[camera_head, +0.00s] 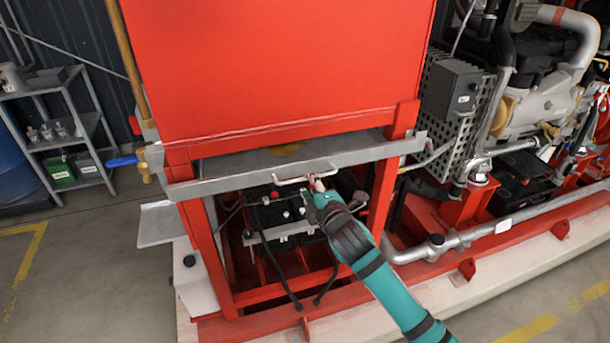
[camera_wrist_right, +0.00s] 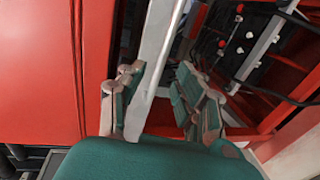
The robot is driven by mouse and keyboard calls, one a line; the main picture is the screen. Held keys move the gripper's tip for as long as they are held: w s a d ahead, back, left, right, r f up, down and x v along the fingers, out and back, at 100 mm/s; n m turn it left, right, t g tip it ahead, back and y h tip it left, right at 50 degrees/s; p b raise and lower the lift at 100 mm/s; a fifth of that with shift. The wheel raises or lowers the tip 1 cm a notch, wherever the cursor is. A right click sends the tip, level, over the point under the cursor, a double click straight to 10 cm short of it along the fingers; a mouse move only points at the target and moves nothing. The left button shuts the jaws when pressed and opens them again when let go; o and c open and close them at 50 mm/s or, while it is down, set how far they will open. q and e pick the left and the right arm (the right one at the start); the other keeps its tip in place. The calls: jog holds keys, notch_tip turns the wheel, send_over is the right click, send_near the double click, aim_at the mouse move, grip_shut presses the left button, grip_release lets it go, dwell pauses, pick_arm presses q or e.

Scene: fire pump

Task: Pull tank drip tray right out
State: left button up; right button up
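The tank drip tray (camera_head: 240,178) is a shallow grey metal tray under the big red tank. Its front edge stands out ahead of the tank, and part of its inside shows with a yellowish patch. A pale bar handle (camera_head: 291,180) is on its front. My right gripper (camera_head: 316,184) is at the right end of this handle. In the right wrist view the fingers of my right gripper (camera_wrist_right: 162,108) are apart, with the pale grey metal strip of the tray front (camera_wrist_right: 158,50) running between them. Whether they touch the handle is unclear. My left gripper is not in view.
The red tank (camera_head: 280,70) stands above on red frame legs (camera_head: 382,195). A battery with cables (camera_head: 280,212) sits below the tray. A blue-handled valve (camera_head: 124,161) is at left, an engine (camera_head: 540,90) at right. Grey shelves (camera_head: 75,125) stand at far left; the floor between is clear.

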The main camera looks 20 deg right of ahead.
jog(key=x, duration=0.5)
jog(key=shift+w, duration=0.2)
jog(key=shift+f, duration=0.1)
grip_shut()
